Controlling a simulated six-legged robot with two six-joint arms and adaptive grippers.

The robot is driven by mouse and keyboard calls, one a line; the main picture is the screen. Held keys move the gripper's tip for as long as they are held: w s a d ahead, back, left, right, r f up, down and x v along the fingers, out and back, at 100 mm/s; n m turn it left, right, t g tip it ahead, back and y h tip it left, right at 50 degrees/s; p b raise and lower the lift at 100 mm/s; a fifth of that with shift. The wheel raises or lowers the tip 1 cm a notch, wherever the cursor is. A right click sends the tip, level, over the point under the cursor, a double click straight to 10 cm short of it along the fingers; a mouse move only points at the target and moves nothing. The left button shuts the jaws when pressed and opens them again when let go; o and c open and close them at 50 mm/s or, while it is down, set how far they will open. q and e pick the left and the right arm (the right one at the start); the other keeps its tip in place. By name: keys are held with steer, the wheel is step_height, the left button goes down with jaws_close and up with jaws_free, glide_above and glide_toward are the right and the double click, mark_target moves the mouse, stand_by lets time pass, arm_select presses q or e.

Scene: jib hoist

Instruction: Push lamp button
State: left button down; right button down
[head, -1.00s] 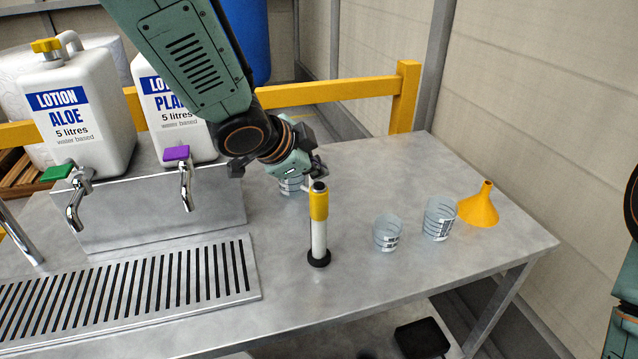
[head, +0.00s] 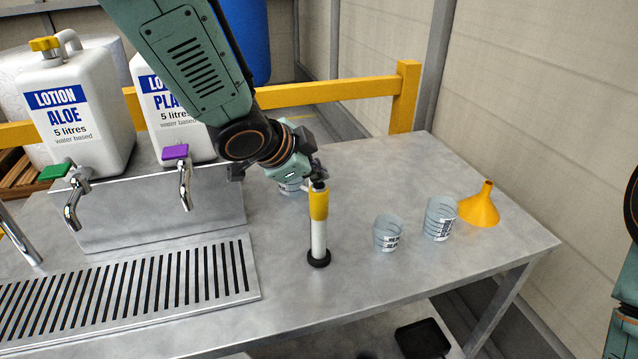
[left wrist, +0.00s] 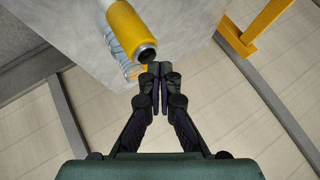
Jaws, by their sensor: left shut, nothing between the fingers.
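The lamp (head: 318,235) is an upright stick with a black foot, a white lower part and a yellow upper part. It stands on the metal table, and its top has a dark cap. My left gripper (head: 318,173) is shut and empty, with its fingertips right at the lamp's top. In the left wrist view the lamp's yellow part (left wrist: 125,25) ends in a dark round cap close to the shut fingertips (left wrist: 158,72). I cannot tell whether they touch it. My right gripper is out of view.
A clear cup (head: 292,184) stands behind the lamp, partly hidden by my left arm. Two cups (head: 387,234) (head: 439,219) and a yellow funnel (head: 480,207) stand to the right. Lotion jugs (head: 82,110) and a drip grate (head: 140,290) are at the left.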

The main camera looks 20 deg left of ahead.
mark_target(316, 185)
arm_select(q)
steer(key=shift+s+f+b, duration=0.1)
steer(key=shift+f+b, duration=0.3)
steer(key=shift+f, duration=0.1)
stand_by(0.7)
steer(key=shift+r, duration=0.1)
steer(key=shift+r+p, duration=0.85)
steer(key=shift+p, duration=0.2)
step_height(316, 185, up, 5)
steer(key=p, duration=0.5)
